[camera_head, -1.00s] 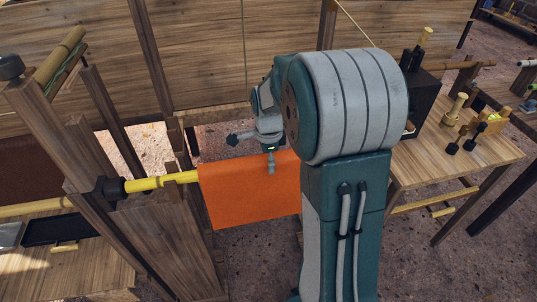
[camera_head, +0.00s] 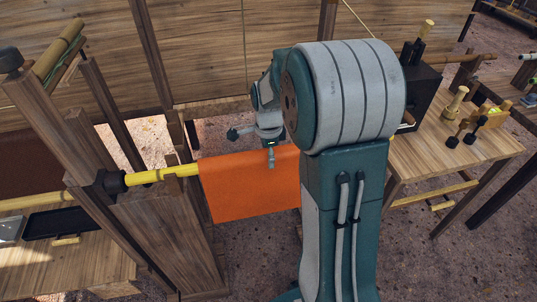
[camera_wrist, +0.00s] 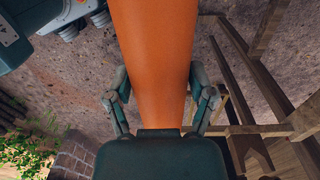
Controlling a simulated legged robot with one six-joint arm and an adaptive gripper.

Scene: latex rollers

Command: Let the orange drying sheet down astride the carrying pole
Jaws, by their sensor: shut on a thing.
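The orange drying sheet (camera_head: 235,190) hangs in the middle of the head view, its top edge a little above the line of the yellow carrying pole (camera_head: 160,176). The pole runs in from the left and disappears behind the sheet's left edge. I cannot tell whether the sheet rests on it, and the back flap is hidden. My gripper (camera_head: 271,157) is shut on the sheet at its upper edge. In the wrist view the sheet (camera_wrist: 156,60) runs between the two fingers. My arm hides the sheet's right end.
A wooden post frame (camera_head: 160,235) with a dark collar (camera_head: 110,184) carries the pole at left. A wooden table (camera_head: 440,160) with a black box (camera_head: 425,95) and several small tools stands at right. A plank wall (camera_head: 205,50) closes off the back.

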